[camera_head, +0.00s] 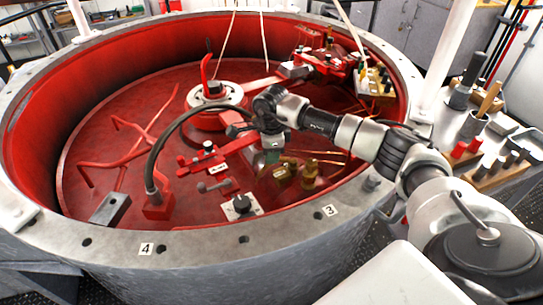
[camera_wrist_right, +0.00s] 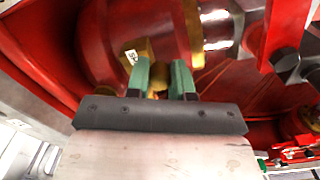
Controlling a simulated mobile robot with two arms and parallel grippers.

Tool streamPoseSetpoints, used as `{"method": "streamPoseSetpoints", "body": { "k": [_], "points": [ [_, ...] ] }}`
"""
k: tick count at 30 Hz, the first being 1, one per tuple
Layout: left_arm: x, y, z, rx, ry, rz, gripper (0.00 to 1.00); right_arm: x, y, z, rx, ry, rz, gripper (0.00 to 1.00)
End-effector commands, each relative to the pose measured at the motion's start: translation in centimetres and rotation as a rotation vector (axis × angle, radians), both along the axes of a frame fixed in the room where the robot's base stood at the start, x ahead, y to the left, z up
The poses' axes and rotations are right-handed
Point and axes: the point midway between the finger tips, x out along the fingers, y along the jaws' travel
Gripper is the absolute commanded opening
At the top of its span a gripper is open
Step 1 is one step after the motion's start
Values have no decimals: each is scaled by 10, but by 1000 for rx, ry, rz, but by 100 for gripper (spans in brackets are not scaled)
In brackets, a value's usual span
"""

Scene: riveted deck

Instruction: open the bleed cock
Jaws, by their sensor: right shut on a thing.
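My right gripper (camera_head: 270,157) reaches down into the red pit from the right, beside a group of brass fittings (camera_head: 287,170). In the right wrist view its two green fingers (camera_wrist_right: 160,80) are shut on a small brass piece, which looks like the handle of the bleed cock (camera_wrist_right: 157,90). A brass block with a white tag (camera_wrist_right: 140,52) is just beyond the fingers. The handle's angle is mostly hidden by the fingers and the gripper body. My left gripper is in neither view.
A taller brass fitting (camera_head: 310,172) stands right beside the gripper. A curved black hose (camera_head: 165,150), a red valve bar (camera_head: 200,158) and a plate with a black knob (camera_head: 241,206) are nearby. The pit's grey rim (camera_head: 200,243) surrounds everything.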

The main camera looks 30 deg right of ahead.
Motion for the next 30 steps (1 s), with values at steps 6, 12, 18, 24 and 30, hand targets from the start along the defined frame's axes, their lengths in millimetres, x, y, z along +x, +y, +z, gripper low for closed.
{"method": "streamPoseSetpoints", "body": {
  "k": [6,12,18,24,30],
  "points": [
    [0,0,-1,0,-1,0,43,2,-1,1,0,-3,-24,0],
    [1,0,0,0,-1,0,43,2,-1,1,0,-3,-25,0],
    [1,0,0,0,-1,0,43,2,-1,1,0,-3,-24,36],
    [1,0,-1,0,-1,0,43,1,-1,1,-1,-2,-24,48],
    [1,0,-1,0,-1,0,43,2,-1,3,0,-2,-23,48]
  ]
}}
